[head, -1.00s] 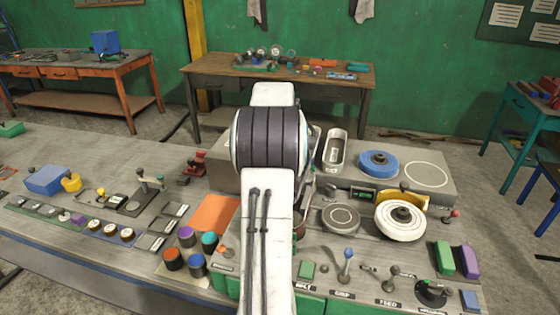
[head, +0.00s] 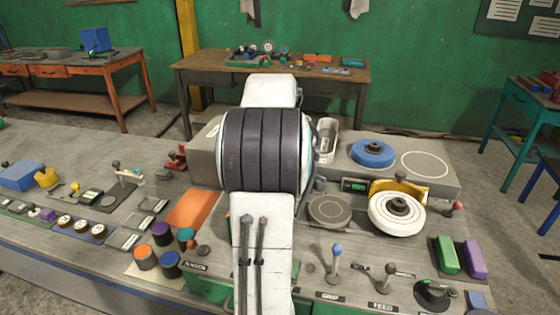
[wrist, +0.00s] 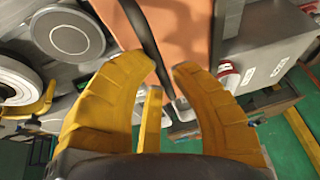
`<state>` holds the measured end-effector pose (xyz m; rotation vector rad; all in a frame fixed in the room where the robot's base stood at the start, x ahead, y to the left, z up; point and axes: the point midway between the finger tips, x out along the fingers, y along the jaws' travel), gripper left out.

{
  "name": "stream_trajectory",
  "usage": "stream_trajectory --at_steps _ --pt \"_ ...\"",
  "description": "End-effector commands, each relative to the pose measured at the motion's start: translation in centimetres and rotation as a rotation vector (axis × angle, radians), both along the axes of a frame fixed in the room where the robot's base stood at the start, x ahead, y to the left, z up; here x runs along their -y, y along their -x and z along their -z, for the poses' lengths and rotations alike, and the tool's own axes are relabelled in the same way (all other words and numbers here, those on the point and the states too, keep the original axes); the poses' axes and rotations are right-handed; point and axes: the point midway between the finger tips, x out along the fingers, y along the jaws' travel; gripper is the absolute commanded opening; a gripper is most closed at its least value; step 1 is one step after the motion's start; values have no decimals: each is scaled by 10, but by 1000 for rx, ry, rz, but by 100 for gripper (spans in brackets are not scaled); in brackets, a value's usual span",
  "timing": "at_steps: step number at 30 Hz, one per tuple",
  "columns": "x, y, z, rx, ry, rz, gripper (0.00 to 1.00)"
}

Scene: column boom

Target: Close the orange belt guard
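The orange belt guard appears as an orange panel (head: 192,209) just left of my arm in the head view; my arm may hide part of it. In the wrist view, a broad orange surface (wrist: 183,35) fills the top middle, with a dark strip running down it. I cannot tell the guard's hinge angle. My gripper (wrist: 166,68) shows in the wrist view with its yellow fingers apart and nothing between the tips. The tips overlap the lower end of the orange surface in the picture; contact cannot be told. My arm hides the gripper in the head view.
Right of my arm are a grey disc (head: 329,210), a white wheel (head: 397,212) with a yellow guard, and a blue-knobbed lever (head: 337,252). Several coloured round pots (head: 160,233) stand left of my arm. A grey box with a red part (wrist: 229,75) shows in the wrist view.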

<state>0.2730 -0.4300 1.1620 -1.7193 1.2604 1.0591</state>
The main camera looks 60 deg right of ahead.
Motion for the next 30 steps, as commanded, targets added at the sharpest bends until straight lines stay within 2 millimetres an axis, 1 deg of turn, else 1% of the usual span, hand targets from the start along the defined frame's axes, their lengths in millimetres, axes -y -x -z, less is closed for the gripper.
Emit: stream_trajectory --at_steps 1,8,16,19,23,30 --pt "-2 -1 1 -3 -5 -3 24" --pt "-1 -1 1 -2 -4 -2 44" --pt "-1 -1 -1 0 -2 -1 45" --pt "-2 0 -5 0 -1 -1 45" --pt "-7 2 -19 1 2 -1 45" --pt "-21 9 -57 2 3 -1 45"
